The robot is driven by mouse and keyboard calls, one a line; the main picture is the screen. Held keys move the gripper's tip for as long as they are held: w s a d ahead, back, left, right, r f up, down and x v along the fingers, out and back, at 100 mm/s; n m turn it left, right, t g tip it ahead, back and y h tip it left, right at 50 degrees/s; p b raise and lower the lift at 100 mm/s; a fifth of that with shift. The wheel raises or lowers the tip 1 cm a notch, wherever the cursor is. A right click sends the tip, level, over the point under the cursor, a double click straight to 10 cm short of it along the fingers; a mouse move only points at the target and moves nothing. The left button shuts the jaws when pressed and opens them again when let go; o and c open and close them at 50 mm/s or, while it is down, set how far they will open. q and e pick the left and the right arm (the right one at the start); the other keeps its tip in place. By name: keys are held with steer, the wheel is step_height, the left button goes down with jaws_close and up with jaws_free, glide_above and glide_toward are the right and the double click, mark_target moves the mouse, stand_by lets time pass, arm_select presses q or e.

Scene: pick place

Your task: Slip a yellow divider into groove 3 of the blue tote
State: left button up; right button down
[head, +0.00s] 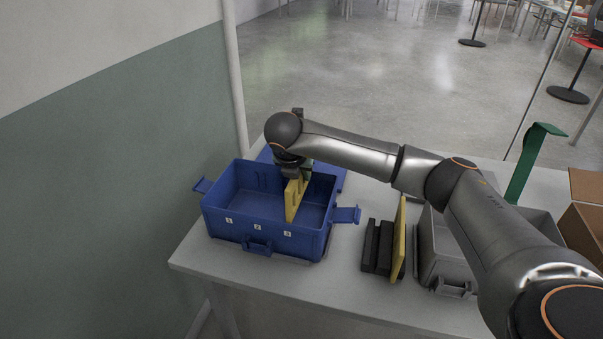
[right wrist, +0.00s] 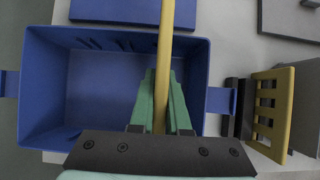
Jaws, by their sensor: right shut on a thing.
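The blue tote (head: 262,237) stands on the left part of the table with labels 1, 2 and 3 on its front wall; it also shows in the right wrist view (right wrist: 45,95). My right gripper (head: 298,176) is shut on a yellow divider (head: 292,203). The divider is upright, over or inside the right part of the tote, near label 3. In the right wrist view the green fingers (right wrist: 161,100) pinch the divider (right wrist: 166,40). Whether its lower edge sits in a groove is hidden. My left gripper is out of view.
A black rack (head: 378,247) right of the tote holds another yellow divider (head: 399,238). A grey bin (head: 431,255) stands beyond it, partly behind my right arm. A green upright piece (head: 525,165) and a cardboard box (head: 585,220) are farther right. The table front is clear.

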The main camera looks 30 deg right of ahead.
mark_target(301, 187)
steer(key=shift+f+b, duration=1.95)
steer(key=shift+f, duration=0.3)
steer(key=shift+f, duration=0.2)
steer(key=shift+f+b, duration=0.35)
steer(key=shift+b, duration=0.15)
steer(key=shift+f+b, duration=0.4)
steer(key=shift+f, duration=0.1)
steer(key=c, duration=0.8)
jaws_free()
steer(key=shift+c, duration=1.4)
steer(key=shift+r, duration=0.1)
